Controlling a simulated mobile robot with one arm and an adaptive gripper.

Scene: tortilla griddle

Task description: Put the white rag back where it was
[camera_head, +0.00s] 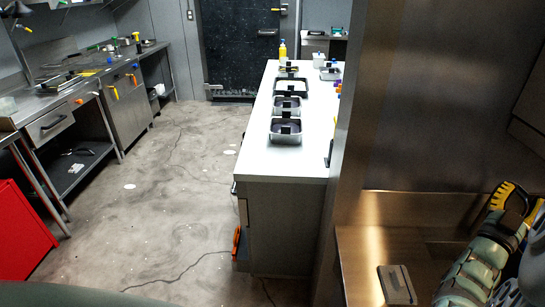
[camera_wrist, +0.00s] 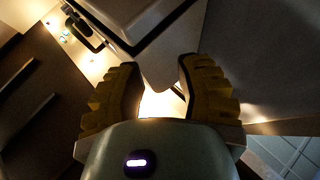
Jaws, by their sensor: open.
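I cannot make out the white rag in either view. My gripper (camera_head: 516,197) is at the right edge of the head view, in front of a brown metal panel and above a metal surface. In the wrist view its two yellow ridged fingers (camera_wrist: 158,62) stand apart, and I see nothing held between them. A bright patch shows behind the gap; I cannot tell that it is anything but light. Part of the gripper is cut off or hidden by my arm in the head view.
A white-topped counter (camera_head: 255,160) with several metal trays stands in the middle. A dark flat block (camera_head: 397,284) lies on the metal surface (camera_head: 355,265) below my gripper. A tall metal panel (camera_head: 440,100) stands close on the right. The concrete floor (camera_head: 150,220) at left is open.

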